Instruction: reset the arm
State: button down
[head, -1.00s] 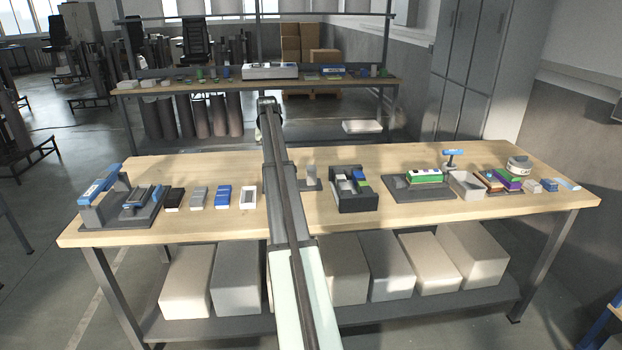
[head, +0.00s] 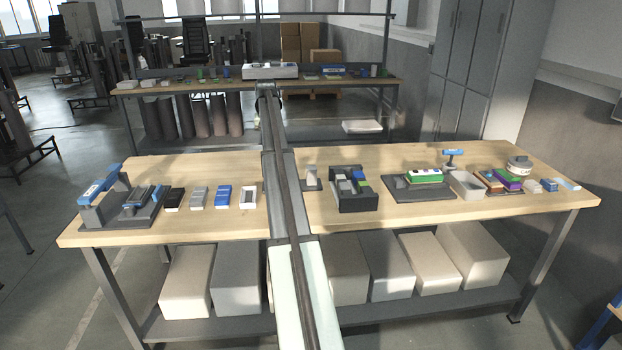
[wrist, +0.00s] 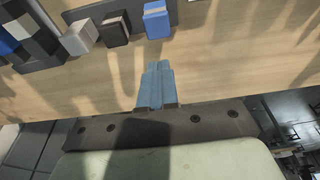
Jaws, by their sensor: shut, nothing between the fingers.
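My gripper (wrist: 157,84) shows in the wrist view with its two blue-grey fingers pressed together and empty. It hangs over bare wood of the workbench (wrist: 230,60), near the bench edge. A blue block (wrist: 156,20) lies just beyond the fingertips, apart from them. In the head view my arm stretches up the middle of the picture across the workbench (head: 225,223) and hides part of it. The gripper itself cannot be made out there.
A black block (wrist: 114,31) and a grey block (wrist: 79,38) lie left of the blue one in the wrist view. In the head view, a dark tray (head: 355,202), a grey board (head: 435,191), a white bin (head: 466,186) and a blue-topped stand (head: 99,186) occupy the bench.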

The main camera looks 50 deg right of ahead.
dwell(0.5)
